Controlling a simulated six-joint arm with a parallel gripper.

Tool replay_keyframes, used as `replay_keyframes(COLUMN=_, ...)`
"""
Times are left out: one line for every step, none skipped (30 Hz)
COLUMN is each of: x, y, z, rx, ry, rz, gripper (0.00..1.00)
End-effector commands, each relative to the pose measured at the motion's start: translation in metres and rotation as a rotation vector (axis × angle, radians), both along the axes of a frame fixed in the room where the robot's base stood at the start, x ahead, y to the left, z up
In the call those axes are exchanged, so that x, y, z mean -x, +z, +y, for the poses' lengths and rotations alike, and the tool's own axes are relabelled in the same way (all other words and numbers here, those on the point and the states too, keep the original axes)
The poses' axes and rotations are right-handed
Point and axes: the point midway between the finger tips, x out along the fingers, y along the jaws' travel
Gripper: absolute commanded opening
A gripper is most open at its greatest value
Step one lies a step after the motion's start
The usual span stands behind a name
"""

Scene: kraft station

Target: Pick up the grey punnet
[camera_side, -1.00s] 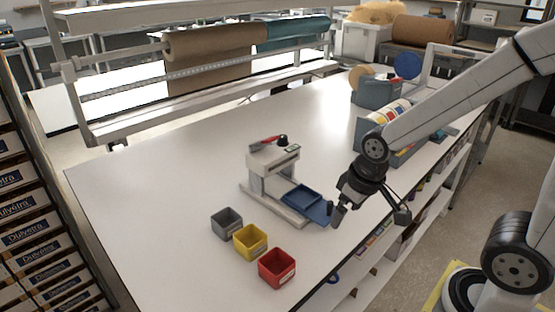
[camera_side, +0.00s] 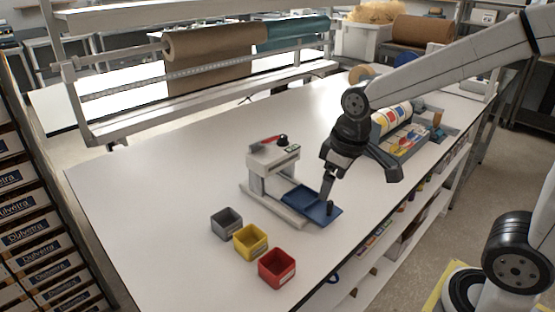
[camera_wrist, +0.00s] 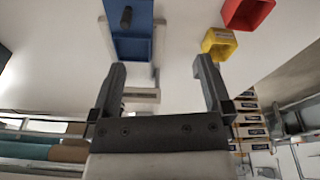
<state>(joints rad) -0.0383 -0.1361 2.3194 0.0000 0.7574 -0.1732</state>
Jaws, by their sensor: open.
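The grey punnet (camera_side: 226,224) is a small open square box on the white table, at the left end of a row with the yellow punnet (camera_side: 250,242) and the red punnet (camera_side: 277,268). My gripper (camera_side: 328,186) is to the right of the punnets, above the blue tray of the sealing machine. In the wrist view my gripper (camera_wrist: 161,80) is open, with nothing between its two fingers. The wrist view also shows the yellow punnet (camera_wrist: 219,43) and the red punnet (camera_wrist: 247,12). I cannot make out the grey punnet there.
The white machine (camera_side: 272,172) with its blue tray (camera_side: 312,202) and dark upright knob stands between my gripper and the punnets. A grey bin of rolls (camera_side: 400,140) stands to the right. The table (camera_side: 150,200) is clear left of the punnets.

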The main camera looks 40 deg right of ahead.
Motion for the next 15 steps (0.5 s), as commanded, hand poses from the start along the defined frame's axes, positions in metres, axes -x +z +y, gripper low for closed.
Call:
replay_keyframes(x=-0.006, y=0.001, z=0.003, rx=0.005, ry=0.031, rz=0.006, gripper=1.00)
replay_keyframes(x=-0.010, y=0.002, z=0.004, rx=0.009, ry=0.053, rz=0.009, gripper=1.00)
replay_keyframes(x=-0.015, y=0.003, z=0.006, rx=0.013, ry=0.083, rz=0.012, gripper=1.00)
replay_keyframes(x=-0.020, y=0.004, z=0.008, rx=0.018, ry=0.109, rz=0.016, gripper=1.00)
replay_keyframes(x=-0.024, y=0.005, z=0.010, rx=0.022, ry=0.135, rz=0.021, gripper=1.00)
replay_keyframes(x=-0.031, y=0.007, z=0.013, rx=0.028, ry=0.177, rz=0.026, gripper=1.00)
replay_keyframes(x=-0.037, y=0.007, z=0.016, rx=0.034, ry=0.213, rz=0.031, gripper=1.00)
replay_keyframes(x=-0.043, y=0.008, z=0.019, rx=0.039, ry=0.249, rz=0.036, gripper=1.00)
replay_keyframes(x=-0.052, y=0.009, z=0.024, rx=0.046, ry=0.302, rz=0.044, gripper=1.00)
replay_keyframes(x=-0.059, y=0.010, z=0.027, rx=0.052, ry=0.344, rz=0.050, gripper=1.00)
replay_keyframes(x=-0.066, y=0.010, z=0.031, rx=0.058, ry=0.387, rz=0.056, gripper=1.00)
replay_keyframes(x=-0.075, y=0.011, z=0.036, rx=0.066, ry=0.442, rz=0.063, gripper=1.00)
replay_keyframes(x=-0.081, y=0.011, z=0.040, rx=0.071, ry=0.483, rz=0.068, gripper=1.00)
replay_keyframes(x=-0.088, y=0.012, z=0.044, rx=0.076, ry=0.525, rz=0.073, gripper=1.00)
replay_keyframes(x=-0.096, y=0.011, z=0.049, rx=0.083, ry=0.581, rz=0.081, gripper=1.00)
